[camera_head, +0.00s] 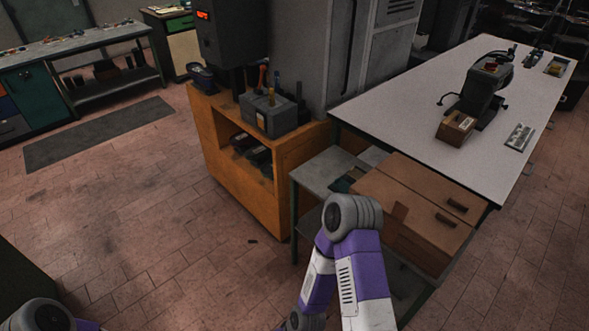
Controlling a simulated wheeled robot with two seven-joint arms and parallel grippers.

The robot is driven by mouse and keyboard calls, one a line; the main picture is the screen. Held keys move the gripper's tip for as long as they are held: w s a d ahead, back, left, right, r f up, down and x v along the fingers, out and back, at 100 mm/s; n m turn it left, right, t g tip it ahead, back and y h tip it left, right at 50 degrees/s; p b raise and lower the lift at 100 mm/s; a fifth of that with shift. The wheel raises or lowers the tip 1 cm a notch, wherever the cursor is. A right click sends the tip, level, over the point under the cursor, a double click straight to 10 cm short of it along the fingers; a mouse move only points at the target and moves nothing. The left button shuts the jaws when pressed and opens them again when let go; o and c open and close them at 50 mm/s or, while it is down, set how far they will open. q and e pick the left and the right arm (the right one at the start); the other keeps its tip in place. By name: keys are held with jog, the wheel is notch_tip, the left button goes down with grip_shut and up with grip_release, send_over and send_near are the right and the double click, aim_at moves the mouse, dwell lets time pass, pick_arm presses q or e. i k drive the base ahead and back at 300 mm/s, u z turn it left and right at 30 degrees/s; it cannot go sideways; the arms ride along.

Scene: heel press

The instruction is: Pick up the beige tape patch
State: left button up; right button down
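I cannot make out a beige tape patch for certain. A small cardboard box (455,127) with a pale label or contents sits on the long white-topped table (420,97), in front of a dark grey machine (486,85). A flat pale grey item (520,137) with dark marks lies to its right. Neither gripper is in view. Only purple and white links of my arms show, one at the bottom centre and a little of another at the bottom left corner.
An orange cabinet (230,175) with a grey tool box (268,113) on it stands left of the table. Tiled floor (140,220) is open on the left.

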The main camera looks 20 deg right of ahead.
aim_at(355, 173)
jog(key=u, duration=0.25)
jog(key=i, duration=2.35)
jog(key=z, duration=3.65)
